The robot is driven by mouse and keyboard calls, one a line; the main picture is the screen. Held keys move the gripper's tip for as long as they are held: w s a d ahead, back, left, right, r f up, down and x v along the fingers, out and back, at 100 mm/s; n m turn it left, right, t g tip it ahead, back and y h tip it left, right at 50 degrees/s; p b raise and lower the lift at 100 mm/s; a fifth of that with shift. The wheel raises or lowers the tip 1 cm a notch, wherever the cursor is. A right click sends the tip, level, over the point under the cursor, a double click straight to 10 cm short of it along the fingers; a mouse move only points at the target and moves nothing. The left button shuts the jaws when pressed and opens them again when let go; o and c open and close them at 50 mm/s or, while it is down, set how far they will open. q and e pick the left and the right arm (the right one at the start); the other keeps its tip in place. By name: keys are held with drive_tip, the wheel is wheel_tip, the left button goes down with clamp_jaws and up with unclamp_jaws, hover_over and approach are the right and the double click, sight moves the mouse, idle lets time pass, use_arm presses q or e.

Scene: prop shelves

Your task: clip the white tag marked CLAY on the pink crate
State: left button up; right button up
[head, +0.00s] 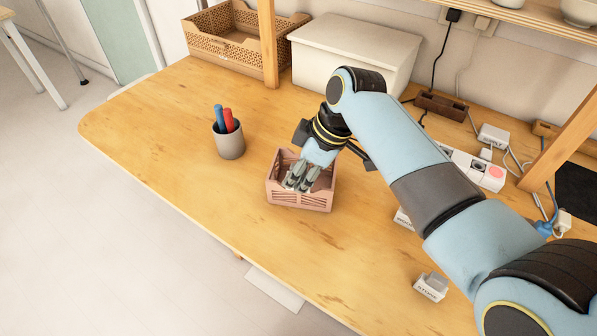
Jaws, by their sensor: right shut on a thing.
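The pink crate (300,200) stands upright on the wooden table, left of my right arm. My right gripper (302,179) reaches down into the crate's opening, close behind its front wall. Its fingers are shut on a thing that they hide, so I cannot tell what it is. No tag marked CLAY can be read. A small white tag (430,291) with dark lettering, too small to read surely, stands near the table's front edge. Another white piece (402,219) is mostly hidden behind my right arm. My left gripper is not in view.
A grey cup (230,143) with a blue and a red pen stands left of the crate. A tan basket (226,52) and a white lidded box (352,58) stand at the back. Chargers and cables (493,136) lie at right. The table's left part is clear.

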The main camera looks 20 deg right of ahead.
drive_tip(key=shift+p, duration=0.4)
idle(0.6)
drive_tip(key=shift+f+b, duration=0.7)
drive_tip(key=shift+f, duration=1.3)
idle(3.6)
drive_tip(key=o, duration=0.8)
drive_tip(key=shift+o, duration=0.2)
drive_tip(key=shift+r, duration=0.15)
drive_tip(key=v, duration=1.1)
drive_tip(key=shift+d+r, duration=0.15)
drive_tip(key=shift+r, duration=0.15)
